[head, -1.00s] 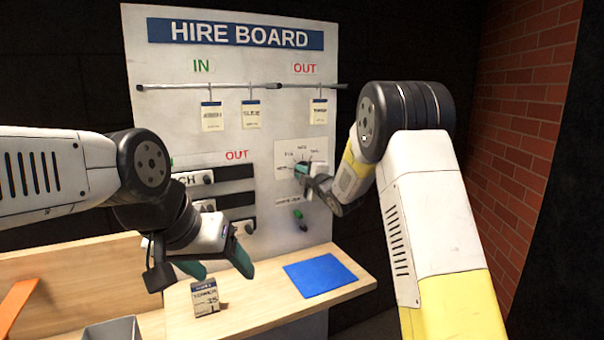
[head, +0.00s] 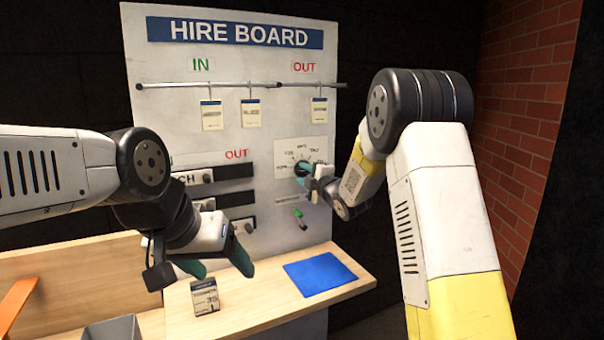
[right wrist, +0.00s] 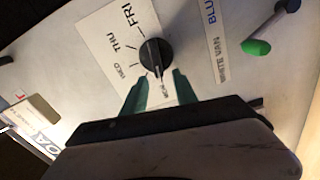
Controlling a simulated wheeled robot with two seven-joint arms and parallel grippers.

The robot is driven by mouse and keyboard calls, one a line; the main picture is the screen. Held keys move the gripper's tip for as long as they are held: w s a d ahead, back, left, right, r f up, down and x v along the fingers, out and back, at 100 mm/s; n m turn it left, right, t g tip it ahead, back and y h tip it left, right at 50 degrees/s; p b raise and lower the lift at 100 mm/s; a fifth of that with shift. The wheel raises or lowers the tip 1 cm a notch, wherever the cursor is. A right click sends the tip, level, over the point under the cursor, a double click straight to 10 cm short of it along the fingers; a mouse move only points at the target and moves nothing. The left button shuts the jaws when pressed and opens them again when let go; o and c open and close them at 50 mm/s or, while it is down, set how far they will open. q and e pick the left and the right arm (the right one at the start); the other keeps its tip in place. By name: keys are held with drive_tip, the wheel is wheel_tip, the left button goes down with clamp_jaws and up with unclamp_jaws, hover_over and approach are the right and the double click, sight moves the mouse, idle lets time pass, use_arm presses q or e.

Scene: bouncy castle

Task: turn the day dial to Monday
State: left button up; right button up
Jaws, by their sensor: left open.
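The day dial (right wrist: 155,57) is a black round knob on a white panel (head: 284,146) of the hire board. A pale line on the knob seems to point toward MON (right wrist: 166,91). My right gripper (right wrist: 160,77) is open, its green fingertips on either side of the knob's lower end, just short of its middle; I cannot tell whether they touch it. My left gripper (head: 222,266) is open and empty above the shelf.
A green-tipped lever (head: 299,213) is below the dial panel. Tags (head: 250,113) hang from the top rail. Black sliders with knobs (head: 207,177) are left of the dial. A tag (head: 205,296) stands on the wooden shelf near a blue mat (head: 320,274).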

drive_tip(key=v, duration=0.4)
drive_tip(key=shift+s+d, duration=0.15)
drive_tip(key=shift+s, duration=0.25)
drive_tip(key=s+d+r+m+g+h, duration=0.25)
drive_tip(key=s+d+m+h, duration=0.35)
drive_tip(key=s+d+m, duration=0.5)
drive_tip(key=s+f+m+g, duration=0.1)
drive_tip(key=s+m+g, duration=0.1)
drive_tip(key=s, duration=0.8)
drive_tip(key=s+d+f+m+g, duration=0.1)
drive_tip(key=s+m, duration=0.3)
drive_tip(key=s, duration=0.5)
drive_tip(key=s+d+f+m+g, duration=0.1)
drive_tip(key=s+m+g, duration=0.3)
drive_tip(key=s, duration=0.6)
drive_tip(key=shift+s+f, duration=0.35)
drive_tip(key=shift+f, duration=0.5)
use_arm(q)
drive_tip(key=shift+c, duration=0.4)
